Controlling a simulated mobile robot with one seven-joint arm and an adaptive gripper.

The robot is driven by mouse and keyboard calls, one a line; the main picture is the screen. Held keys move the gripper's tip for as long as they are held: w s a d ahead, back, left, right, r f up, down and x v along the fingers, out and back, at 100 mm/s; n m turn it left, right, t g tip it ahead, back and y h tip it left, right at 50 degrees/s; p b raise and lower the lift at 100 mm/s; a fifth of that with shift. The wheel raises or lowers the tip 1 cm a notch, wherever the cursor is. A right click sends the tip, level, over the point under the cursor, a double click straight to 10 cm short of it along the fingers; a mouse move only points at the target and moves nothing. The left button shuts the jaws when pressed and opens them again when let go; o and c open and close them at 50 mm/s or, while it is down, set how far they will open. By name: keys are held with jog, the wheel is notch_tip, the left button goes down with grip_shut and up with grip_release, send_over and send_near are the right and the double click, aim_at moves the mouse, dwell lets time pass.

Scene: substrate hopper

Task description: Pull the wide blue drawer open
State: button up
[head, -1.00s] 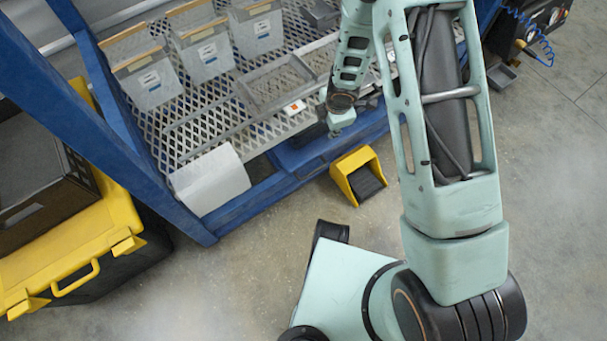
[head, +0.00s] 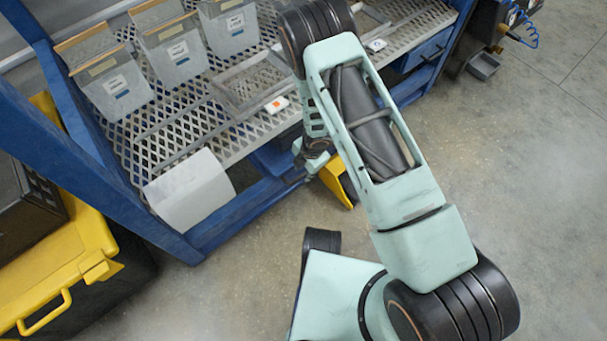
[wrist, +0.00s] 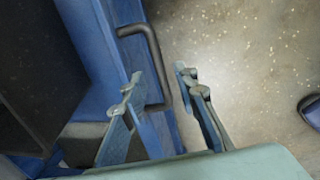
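The wide blue drawer (head: 272,162) sits under the front of the mesh workbench in the head view, partly hidden by my arm. In the wrist view its blue front (wrist: 103,45) runs down the left, with a dark bar handle (wrist: 154,62) standing out from it. My gripper (wrist: 159,74) is open, one finger on each side of the handle's long bar as seen in the wrist view. I cannot tell whether either finger touches it. The drawer looks closed. In the head view, my gripper (head: 307,172) is small and partly hidden at the drawer's front.
A yellow pedal housing (head: 340,183) stands on the floor beside my gripper. Clear bins (head: 112,83), a grey tray (head: 228,93) and a white sheet (head: 190,190) are on the bench. A yellow case (head: 60,265) stands at left. The floor before the bench is mostly open.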

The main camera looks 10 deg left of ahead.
jog(key=shift+w+a+f, duration=0.1)
jog(key=shift+f, duration=0.7)
jog(key=shift+c, duration=0.4)
grip_shut()
